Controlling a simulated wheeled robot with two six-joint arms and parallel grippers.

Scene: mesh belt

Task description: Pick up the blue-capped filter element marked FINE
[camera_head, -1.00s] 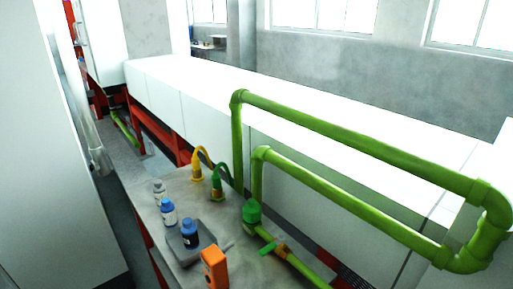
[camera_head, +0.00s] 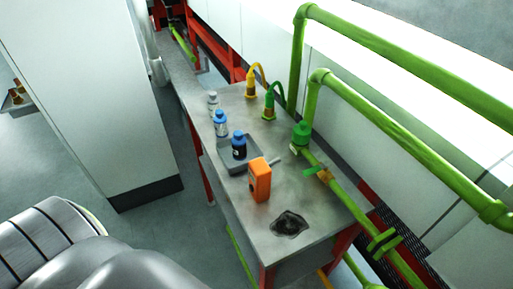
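Several small cylinders stand on a narrow metal bench in the middle of the view. One is pale with a blue cap (camera_head: 220,124). A darker one with a blue cap (camera_head: 239,146) stands on a grey tray (camera_head: 226,163). A white-grey one with a grey cap (camera_head: 213,104) stands behind them. The markings are too small to read, so I cannot tell which is FINE. Neither of my grippers is in view.
The bench (camera_head: 312,212) also bears an orange box-shaped device (camera_head: 260,179), a dark lump (camera_head: 289,224), and yellow (camera_head: 252,85) and green (camera_head: 268,103) hose fittings. Green pipes (camera_head: 375,125) run along its right side. A white cabinet (camera_head: 95,100) stands at left, with open floor between.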

